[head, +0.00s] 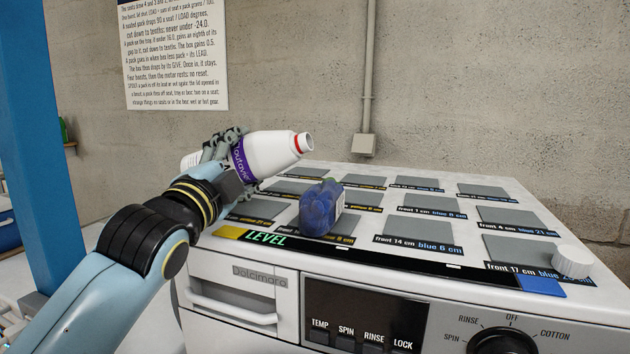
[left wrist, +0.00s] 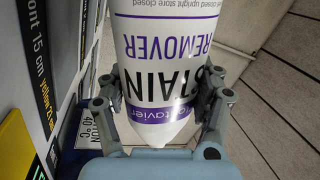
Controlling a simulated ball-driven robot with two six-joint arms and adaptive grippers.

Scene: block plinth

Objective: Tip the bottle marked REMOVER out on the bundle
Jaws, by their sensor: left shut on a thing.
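The white bottle (head: 274,152) has a purple band and an open mouth with a red ring. In the left wrist view the bottle (left wrist: 165,60) reads STAIN REMOVER. My left gripper (head: 226,150) is shut around its body and holds it above the machine top, lying nearly level with the mouth to the right. In the left wrist view the fingers (left wrist: 165,95) sit on both sides of it. The blue bundle (head: 318,210), with a white tag, lies below and slightly right of the mouth. No liquid shows at the mouth. My right gripper is not in view.
The white machine top (head: 380,173) carries several grey labelled pads. A white ribbed cap (head: 573,262) sits at its right edge. A blue post (head: 35,150) stands at left. A wall with a notice (head: 175,50) and a conduit box (head: 363,146) is behind.

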